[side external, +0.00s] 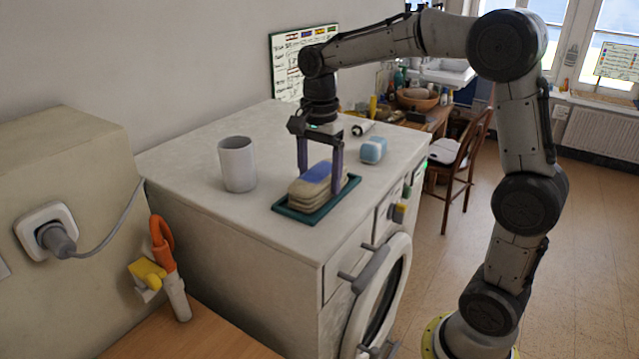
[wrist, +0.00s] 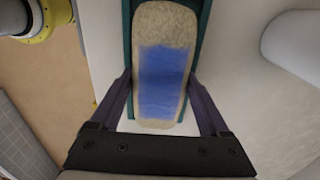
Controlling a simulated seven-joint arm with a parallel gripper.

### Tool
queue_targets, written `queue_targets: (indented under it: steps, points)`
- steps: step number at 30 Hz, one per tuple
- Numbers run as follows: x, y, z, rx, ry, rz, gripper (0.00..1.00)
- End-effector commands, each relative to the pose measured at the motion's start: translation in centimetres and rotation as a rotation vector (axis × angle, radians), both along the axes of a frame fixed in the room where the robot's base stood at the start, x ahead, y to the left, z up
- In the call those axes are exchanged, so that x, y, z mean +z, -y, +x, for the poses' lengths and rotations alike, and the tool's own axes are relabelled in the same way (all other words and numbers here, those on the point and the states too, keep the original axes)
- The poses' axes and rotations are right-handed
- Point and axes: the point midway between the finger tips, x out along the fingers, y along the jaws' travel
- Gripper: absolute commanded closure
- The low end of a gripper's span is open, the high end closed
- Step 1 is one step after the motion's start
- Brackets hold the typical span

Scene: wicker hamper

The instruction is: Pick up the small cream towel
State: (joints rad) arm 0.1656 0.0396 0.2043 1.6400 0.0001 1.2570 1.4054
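The small cream towel (side external: 318,185) is a folded stack with a blue band across its top. It lies on a teal tray (side external: 303,218) on the white machine top. In the wrist view the towel (wrist: 165,25) runs up the picture's middle, with the tray's teal edges (wrist: 127,22) along both sides. My gripper (side external: 320,180) is pointed down over the towel with its fingers apart, one on each side of it. In the wrist view the gripper's fingertips (wrist: 160,76) flank the blue band; I cannot tell whether they touch the towel.
A grey cup (side external: 238,165) stands left of the tray. A blue and white block (side external: 373,150) and a small white item (side external: 361,128) lie behind and right. The machine top (side external: 205,205) is bare at front left and ends at a front edge above the round door.

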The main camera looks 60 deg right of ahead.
Motion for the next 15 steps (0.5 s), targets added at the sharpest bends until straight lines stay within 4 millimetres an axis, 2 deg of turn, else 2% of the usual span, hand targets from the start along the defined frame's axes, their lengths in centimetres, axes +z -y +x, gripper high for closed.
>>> queue_targets:
  steps: [1,6,9,15]
  points:
    - [0.01,0.00,0.00,0.000,0.000,0.000,0.36]
    - [0.02,0.00,-0.01,0.000,0.000,0.000,0.67]
    - [0.06,0.00,0.01,0.000,0.001,0.000,0.81]
    - [0.08,0.00,0.01,0.000,0.001,0.000,0.81]
